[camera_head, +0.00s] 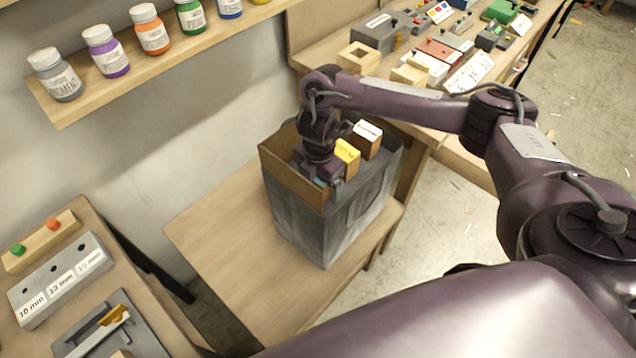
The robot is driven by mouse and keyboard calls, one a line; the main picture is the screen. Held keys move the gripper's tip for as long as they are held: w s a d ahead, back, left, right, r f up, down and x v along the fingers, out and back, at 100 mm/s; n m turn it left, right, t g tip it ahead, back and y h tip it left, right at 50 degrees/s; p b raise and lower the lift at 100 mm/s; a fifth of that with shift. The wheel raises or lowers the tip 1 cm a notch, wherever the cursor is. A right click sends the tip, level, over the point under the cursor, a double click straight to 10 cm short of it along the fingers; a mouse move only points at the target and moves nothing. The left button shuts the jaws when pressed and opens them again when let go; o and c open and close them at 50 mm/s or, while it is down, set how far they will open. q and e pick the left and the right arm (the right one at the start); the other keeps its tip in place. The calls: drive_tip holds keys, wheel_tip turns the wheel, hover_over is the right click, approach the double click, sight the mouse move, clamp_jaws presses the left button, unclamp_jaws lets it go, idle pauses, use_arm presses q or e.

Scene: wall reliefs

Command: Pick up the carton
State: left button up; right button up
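A tall, dark grey, open-topped box with a brown inner wall, which looks like the carton (345,225), stands upright on a low wooden table. My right arm comes in from the right, and my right gripper (319,180) points down into the box's open top. Its fingertips are hidden, so I cannot tell whether they are open or shut, or touch anything. Beside it in the box stand a yellow-topped wooden block (347,157) and a white-topped wooden block (368,138). The box's floor is hidden. My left gripper is not in view.
The low table (225,235) is bare left of the box. A wall shelf (150,73) holds several paint bottles. A bench (345,27) behind carries several blocks and tools. At lower left, another bench (85,215) holds a grey labelled block (62,280).

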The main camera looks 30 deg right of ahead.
drive_tip(key=shift+s, duration=0.1)
drive_tip(key=shift+c, duration=0.6)
drive_tip(key=c, duration=0.9)
drive_tip(key=shift+c, duration=0.9)
drive_tip(key=shift+r, duration=0.15)
